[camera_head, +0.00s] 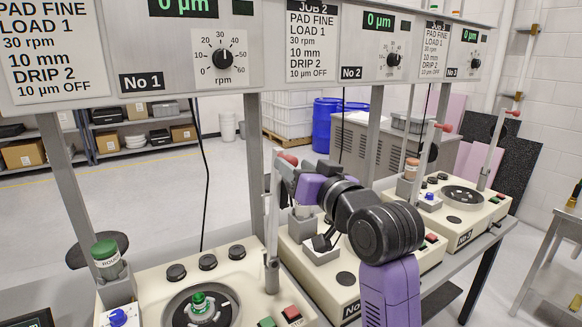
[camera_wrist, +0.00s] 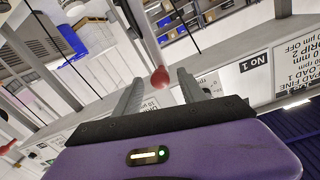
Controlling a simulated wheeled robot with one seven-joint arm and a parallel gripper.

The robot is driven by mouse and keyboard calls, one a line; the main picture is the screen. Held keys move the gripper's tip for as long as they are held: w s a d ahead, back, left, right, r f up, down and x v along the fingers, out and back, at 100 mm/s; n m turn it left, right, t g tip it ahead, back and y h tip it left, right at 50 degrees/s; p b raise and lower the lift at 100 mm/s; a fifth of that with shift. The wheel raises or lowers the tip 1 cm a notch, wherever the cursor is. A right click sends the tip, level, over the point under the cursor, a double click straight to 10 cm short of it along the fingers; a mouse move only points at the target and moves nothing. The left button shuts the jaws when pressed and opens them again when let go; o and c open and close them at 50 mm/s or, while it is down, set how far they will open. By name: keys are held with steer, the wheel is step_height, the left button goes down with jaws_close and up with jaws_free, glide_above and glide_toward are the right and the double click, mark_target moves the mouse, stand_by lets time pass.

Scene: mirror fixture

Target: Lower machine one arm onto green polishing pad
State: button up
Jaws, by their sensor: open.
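Machine one, labelled No 1, stands at front left in the head view. Its dark round plate (camera_head: 174,307) carries a green-topped piece (camera_head: 199,301) at its middle, and the frame's lower edge cuts the plate off. I cannot make out a separate green pad. Machine one's arm (camera_head: 272,215) is a grey lever standing upright at the plate's right, with a red ball end (camera_head: 288,158). My gripper (camera_head: 294,176) is by the top of this lever. In the wrist view, its fingers are open, with the red ball (camera_wrist: 160,80) between or just beyond their tips; contact is unclear.
A green-banded bottle (camera_head: 108,261) stands left of the plate. Machine two (camera_head: 318,262) is partly behind my arm, and machine three (camera_head: 462,200) is farther right; both have raised levers. The sign panel (camera_head: 235,50) and grey posts (camera_head: 255,165) stand close around my gripper.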

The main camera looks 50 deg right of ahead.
steer(key=shift+x, duration=1.25)
jaws_close()
stand_by(0.5)
